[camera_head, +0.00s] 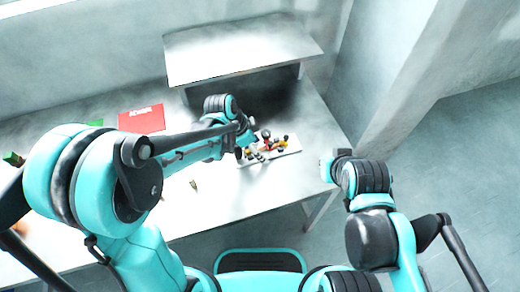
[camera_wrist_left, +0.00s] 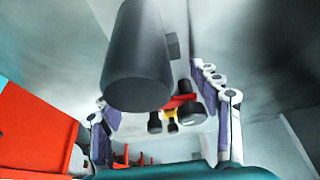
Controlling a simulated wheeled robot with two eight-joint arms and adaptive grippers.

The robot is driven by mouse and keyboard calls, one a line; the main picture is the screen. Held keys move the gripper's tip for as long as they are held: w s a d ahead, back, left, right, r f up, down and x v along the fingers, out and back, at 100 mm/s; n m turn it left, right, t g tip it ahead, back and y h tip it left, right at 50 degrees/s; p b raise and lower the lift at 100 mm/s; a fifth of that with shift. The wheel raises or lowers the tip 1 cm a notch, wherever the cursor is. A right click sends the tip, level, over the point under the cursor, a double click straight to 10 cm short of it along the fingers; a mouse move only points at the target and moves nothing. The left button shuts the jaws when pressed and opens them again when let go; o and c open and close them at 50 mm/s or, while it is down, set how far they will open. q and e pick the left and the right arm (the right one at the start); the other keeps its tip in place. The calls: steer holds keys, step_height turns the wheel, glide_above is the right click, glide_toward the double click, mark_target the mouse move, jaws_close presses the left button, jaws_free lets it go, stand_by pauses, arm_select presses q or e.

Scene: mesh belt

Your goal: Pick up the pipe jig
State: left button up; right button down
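The pipe jig (camera_head: 289,151) looks like a pale flat board on the table, carrying red, yellow and black fittings. My left gripper (camera_head: 247,136) is at the board's left rear side in the head view. In the left wrist view, the fingers of my left gripper (camera_wrist_left: 158,120) stand wide apart.
A pale raised shelf (camera_head: 240,48) stands at the back of the table (camera_head: 235,205). A red box (camera_head: 141,119) with white lettering lies left of the left gripper. A small object (camera_head: 194,185) lies on the front part. The table's front right is clear. A wall pillar rises at right.

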arm_select(q)
steer(key=c, duration=1)
steer(key=shift+r, duration=0.15)
